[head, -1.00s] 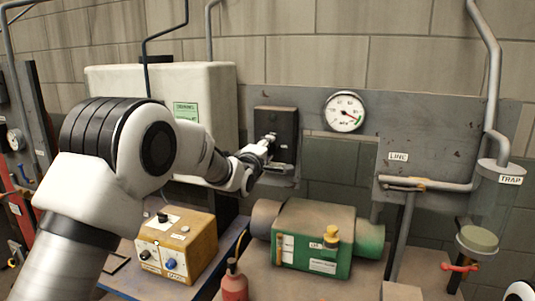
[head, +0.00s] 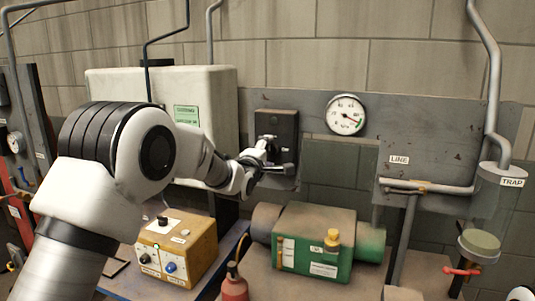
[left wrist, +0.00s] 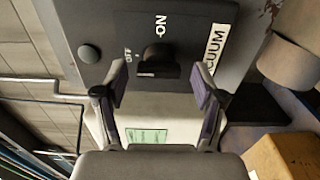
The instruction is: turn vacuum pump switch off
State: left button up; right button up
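The dark vacuum switch box (head: 276,125) is mounted on the grey wall panel. In the left wrist view its face (left wrist: 115,20) carries an ON mark, a partly hidden OFF mark and a VACUUM label (left wrist: 215,48). The black switch (left wrist: 158,60) projects from this face; I cannot tell its setting for sure. My left gripper (head: 268,150) is at the lower front of the box. In the left wrist view the left gripper (left wrist: 160,86) is open, with its fingers on either side of the switch, near its lower end; contact cannot be told.
A round gauge (head: 346,114) hangs right of the switch box. A cream cabinet (head: 120,84) stands behind my left arm. Below are a yellow control box (head: 200,245), a green pump (head: 300,230) and a red bottle (head: 234,287). A glass trap (head: 485,205) is at the right.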

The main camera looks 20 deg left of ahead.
pick_arm(q)
jog(key=s, duration=1.2)
jog(key=shift+a, duration=0.2)
jog(key=s+f+m+g, duration=0.3)
jog(key=s+f, duration=0.1)
jog(key=f, duration=0.8)
jog(key=s+f+m+g, duration=0.2)
jog(key=s+f+g, duration=0.15)
jog(key=f, duration=0.85)
jog(key=s+f+m+g, duration=0.25)
jog(key=s+f, duration=0.25)
jog(key=f, duration=0.7)
jog(key=s+f+m+g, duration=0.3)
jog(key=s+f, duration=0.2)
jog(key=s, duration=0.5)
jog(key=s+f+m+g, duration=0.3)
jog(key=s+f, duration=0.3)
jog(key=s, duration=0.4)
jog(key=s+f+m+g, duration=0.3)
jog(key=s+f, duration=0.3)
jog(key=s, duration=0.4)
jog(key=shift+s+a+m+y, duration=0.3)
jog(key=shift+m, duration=0.15)
